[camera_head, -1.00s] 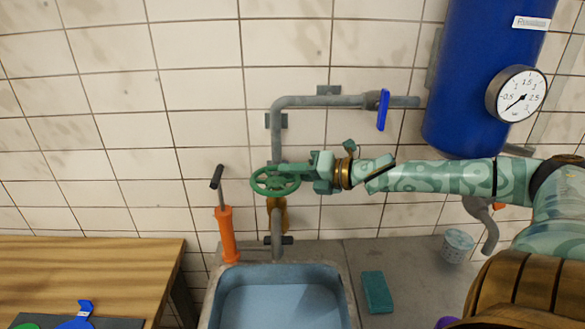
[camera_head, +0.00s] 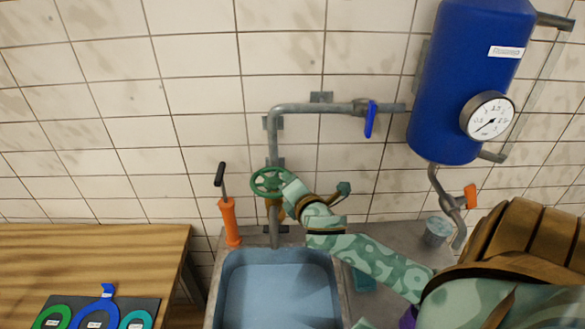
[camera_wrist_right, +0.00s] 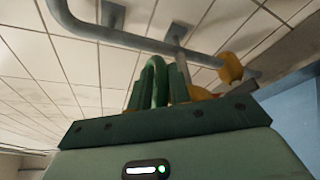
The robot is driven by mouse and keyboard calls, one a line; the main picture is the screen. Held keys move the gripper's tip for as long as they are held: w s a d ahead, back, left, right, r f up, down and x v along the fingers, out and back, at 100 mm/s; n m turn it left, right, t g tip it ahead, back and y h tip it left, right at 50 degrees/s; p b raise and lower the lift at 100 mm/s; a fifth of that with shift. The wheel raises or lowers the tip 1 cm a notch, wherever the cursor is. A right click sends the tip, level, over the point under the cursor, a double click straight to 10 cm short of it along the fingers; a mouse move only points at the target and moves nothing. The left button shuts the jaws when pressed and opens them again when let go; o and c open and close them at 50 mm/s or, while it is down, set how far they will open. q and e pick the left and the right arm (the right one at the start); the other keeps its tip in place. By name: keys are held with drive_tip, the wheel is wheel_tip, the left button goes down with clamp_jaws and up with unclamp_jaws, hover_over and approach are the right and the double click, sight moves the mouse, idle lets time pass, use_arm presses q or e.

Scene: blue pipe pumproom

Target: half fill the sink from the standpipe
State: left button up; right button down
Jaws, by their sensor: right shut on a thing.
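The standpipe (camera_head: 274,150) is a grey pipe on the tiled wall, its lower end above the sink. A green handwheel (camera_head: 258,190) sits on it. My right gripper (camera_head: 286,184) is shut on the wheel's right side; in the right wrist view its fingers (camera_wrist_right: 158,92) close around the green rim (camera_wrist_right: 154,68). A blue lever (camera_head: 370,119) hangs down on the upper pipe. The blue-walled sink (camera_head: 280,257) stands below; I see no stream falling, and cannot tell a water level. My left gripper is not in view.
An orange hand pump (camera_head: 229,222) stands left of the sink. A wooden table (camera_head: 90,255) is at left with coloured tags. A blue tank with a gauge (camera_head: 488,118) hangs at right. A small bucket (camera_head: 437,231) and teal block (camera_head: 363,281) lie on the counter.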

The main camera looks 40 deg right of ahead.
drive_tip(key=m+h, duration=0.1)
drive_tip(key=a+m+g+h+p, duration=0.1)
drive_tip(key=g+h, duration=0.1)
drive_tip(key=shift+s+a+f+m, duration=0.15)
drive_tip(key=shift+s+f+m, duration=0.15)
drive_tip(key=shift+s+m, duration=0.1)
drive_tip(key=shift+s+a+f+m+g+h, duration=0.1)
drive_tip(key=shift+a+m+g+h, duration=0.25)
drive_tip(key=shift+m+g+h, duration=0.5)
drive_tip(key=shift+s+a+f+m+g+h, duration=0.1)
drive_tip(key=shift+a+m+g+h, duration=0.2)
drive_tip(key=shift+m+g+h, duration=0.5)
drive_tip(key=c, duration=1.5)
unclamp_jaws()
drive_tip(key=shift+o, duration=0.5)
drive_tip(key=shift+r, duration=0.15)
drive_tip(key=shift+w+r, duration=0.1)
drive_tip(key=shift+r, duration=0.05)
